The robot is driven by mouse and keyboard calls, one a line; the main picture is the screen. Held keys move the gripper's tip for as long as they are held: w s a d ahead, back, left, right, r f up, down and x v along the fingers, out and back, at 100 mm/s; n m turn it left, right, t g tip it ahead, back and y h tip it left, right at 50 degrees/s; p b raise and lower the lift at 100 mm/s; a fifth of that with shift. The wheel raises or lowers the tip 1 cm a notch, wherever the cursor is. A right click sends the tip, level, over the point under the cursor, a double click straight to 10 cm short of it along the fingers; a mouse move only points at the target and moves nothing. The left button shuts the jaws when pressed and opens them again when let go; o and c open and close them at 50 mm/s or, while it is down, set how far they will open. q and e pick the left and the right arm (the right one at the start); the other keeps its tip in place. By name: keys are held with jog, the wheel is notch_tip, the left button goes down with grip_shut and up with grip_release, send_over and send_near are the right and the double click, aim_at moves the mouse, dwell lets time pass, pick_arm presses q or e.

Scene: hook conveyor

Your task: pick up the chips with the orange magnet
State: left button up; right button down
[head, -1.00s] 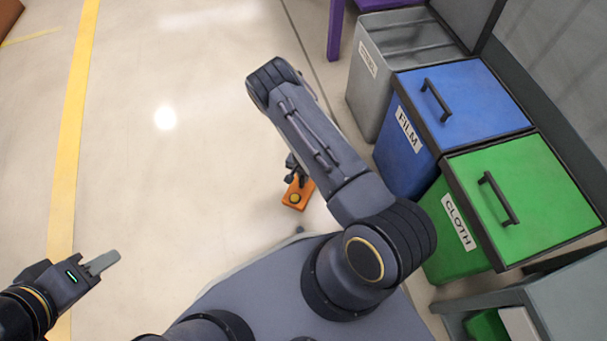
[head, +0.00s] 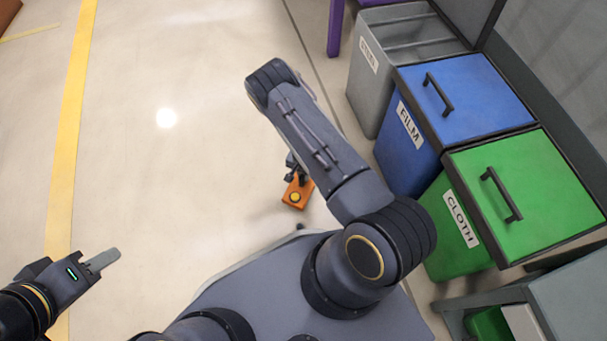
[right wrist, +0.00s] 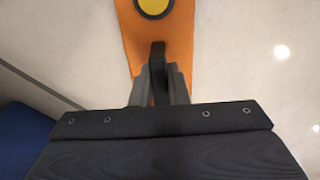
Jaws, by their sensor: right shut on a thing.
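The orange magnet (head: 306,191) is a flat orange block with a round yellow spot on its face. My right gripper (head: 299,179) is shut on it and holds it over the floor. In the right wrist view, the orange magnet (right wrist: 180,42) extends beyond the fingertips (right wrist: 158,75), with a dark grip piece between the fingers. My right forearm hides part of the gripper in the head view. My left gripper (head: 103,260) is at the lower left, away from everything. Its fingers are seen edge-on, so their opening is unclear. I see no chips in either view.
A grey bin (head: 362,95), a blue bin marked FILM (head: 402,160) and a green bin marked CLOTH (head: 448,235) stand along the right. A purple leg (head: 336,25) is at the top. The floor left of my right arm is clear, with a yellow line (head: 72,130).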

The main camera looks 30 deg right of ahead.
jog(key=shift+f+b, duration=0.65)
dwell(0.8)
dwell(0.4)
jog(key=shift+r+p, duration=3.8)
jog(key=shift+r, duration=1.7)
